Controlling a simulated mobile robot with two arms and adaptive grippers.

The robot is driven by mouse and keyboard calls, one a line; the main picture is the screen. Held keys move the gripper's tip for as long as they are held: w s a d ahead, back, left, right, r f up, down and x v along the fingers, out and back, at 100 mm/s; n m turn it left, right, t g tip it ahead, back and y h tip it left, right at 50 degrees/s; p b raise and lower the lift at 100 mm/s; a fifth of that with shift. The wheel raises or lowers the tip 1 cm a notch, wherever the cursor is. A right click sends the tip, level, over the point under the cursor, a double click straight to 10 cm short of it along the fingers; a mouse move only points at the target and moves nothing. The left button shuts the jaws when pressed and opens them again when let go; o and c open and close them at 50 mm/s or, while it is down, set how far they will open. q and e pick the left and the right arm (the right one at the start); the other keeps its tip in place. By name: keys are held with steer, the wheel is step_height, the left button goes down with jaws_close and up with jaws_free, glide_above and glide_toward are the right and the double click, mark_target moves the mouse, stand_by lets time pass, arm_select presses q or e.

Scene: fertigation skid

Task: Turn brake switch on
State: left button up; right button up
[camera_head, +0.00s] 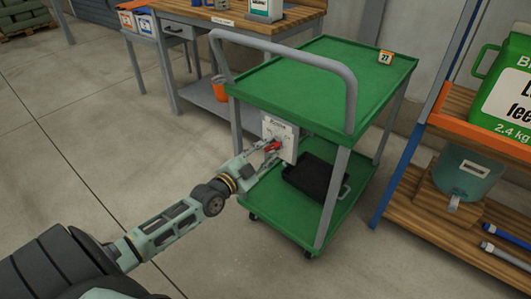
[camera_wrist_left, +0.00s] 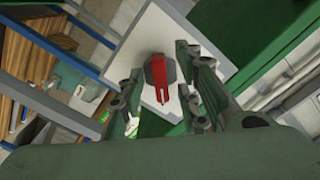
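The brake switch is a red lever (camera_head: 273,146) on a pale box (camera_head: 290,150) fixed to the side of the green cart. My left gripper (camera_head: 267,156) is right at the lever in the head view. In the left wrist view, the lever (camera_wrist_left: 158,83) stands between the spread fingers of my left gripper (camera_wrist_left: 164,95), with a visible gap on its right side. The lever looks closer to the left finger; I cannot tell whether they touch. My right gripper is not in view.
The green cart (camera_head: 335,75) has a grey handle (camera_head: 348,85) above the switch box and a black tray (camera_head: 315,180) on its lower shelf. A workbench (camera_head: 235,22) stands behind, with an orange bucket (camera_head: 220,88) below. A shelf rack (camera_head: 435,200) is on the right. Floor at left is clear.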

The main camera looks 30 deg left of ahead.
arm_select(q)
jaws_close()
stand_by(0.5)
steer(key=n+p, duration=0.2)
steer(key=n, duration=0.5)
steer(key=shift+d+p, duration=0.2)
steer(key=shift+p, duration=0.15)
steer(key=shift+n, duration=0.7)
steer(key=n, duration=0.2)
steer(key=shift+d+f+n+p, duration=0.1)
steer(key=shift+n+p, duration=0.2)
steer(key=n, duration=0.2)
steer(key=shift+n, duration=0.4)
steer(key=shift+d+n, duration=0.1)
steer(key=shift+n, duration=1.8)
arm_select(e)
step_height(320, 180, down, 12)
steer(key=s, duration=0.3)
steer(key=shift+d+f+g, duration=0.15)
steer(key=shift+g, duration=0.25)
arm_select(q)
steer(key=shift+n, duration=0.3)
